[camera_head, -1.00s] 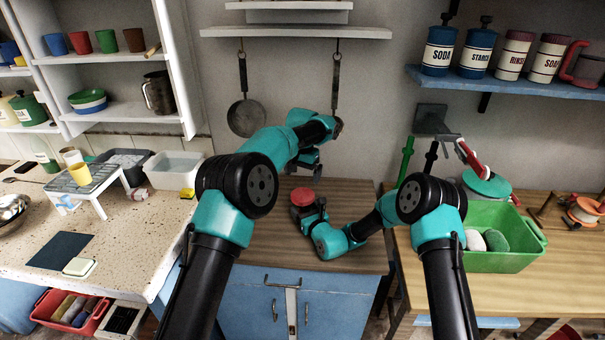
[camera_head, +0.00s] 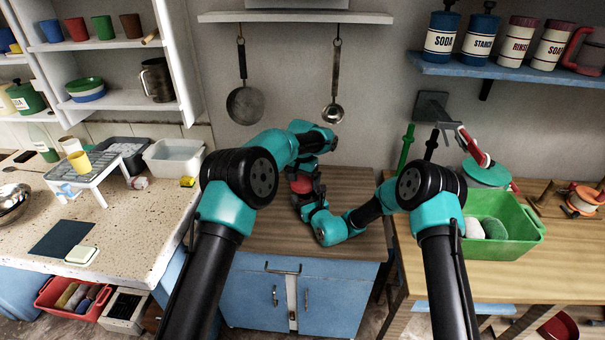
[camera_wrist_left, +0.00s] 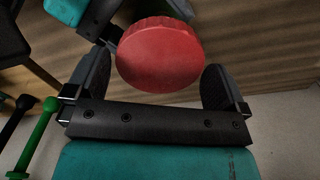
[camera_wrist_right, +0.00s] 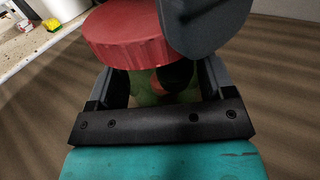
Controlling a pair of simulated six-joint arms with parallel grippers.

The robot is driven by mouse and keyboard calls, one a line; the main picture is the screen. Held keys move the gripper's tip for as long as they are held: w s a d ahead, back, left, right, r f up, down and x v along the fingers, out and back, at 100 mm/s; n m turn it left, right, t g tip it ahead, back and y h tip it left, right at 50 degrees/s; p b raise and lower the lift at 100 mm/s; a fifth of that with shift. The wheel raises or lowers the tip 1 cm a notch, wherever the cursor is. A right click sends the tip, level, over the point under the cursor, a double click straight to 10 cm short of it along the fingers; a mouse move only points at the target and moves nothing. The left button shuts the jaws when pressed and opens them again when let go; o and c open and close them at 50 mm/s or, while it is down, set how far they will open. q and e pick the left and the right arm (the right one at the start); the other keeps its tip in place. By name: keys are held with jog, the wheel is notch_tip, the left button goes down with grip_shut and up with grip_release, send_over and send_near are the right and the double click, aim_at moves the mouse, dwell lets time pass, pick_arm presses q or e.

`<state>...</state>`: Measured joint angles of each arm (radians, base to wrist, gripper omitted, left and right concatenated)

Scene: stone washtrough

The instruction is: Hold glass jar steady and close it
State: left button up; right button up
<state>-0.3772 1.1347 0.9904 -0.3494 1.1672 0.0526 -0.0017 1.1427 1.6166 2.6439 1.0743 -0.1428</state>
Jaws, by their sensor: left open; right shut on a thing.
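The glass jar with its red lid (camera_head: 301,186) stands on the wooden counter, largely hidden by my arms in the head view. The red lid (camera_wrist_left: 160,54) sits between the spread fingers of my left gripper (camera_wrist_left: 158,82), which is open above it. In the right wrist view the lid (camera_wrist_right: 125,35) is on top of the jar's body (camera_wrist_right: 150,90), which shows greenish with dark and reddish contents. My right gripper (camera_wrist_right: 158,85) is shut on the jar's body below the lid. A left finger covers part of the lid there.
A green bin (camera_head: 510,238) with sponge-like things stands on the right table. A white rack (camera_head: 88,172) and tubs stand on the left counter. A pan (camera_head: 244,104) and ladle (camera_head: 334,110) hang behind. The counter front is clear.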

pick_arm(q)
jog(key=c, duration=0.8)
jog(key=shift+m, duration=0.6)
jog(key=o, duration=0.8)
jog(key=shift+r, duration=0.1)
notch_tip(320, 180, up, 12)
pick_arm(e)
jog(key=o, duration=1.7)
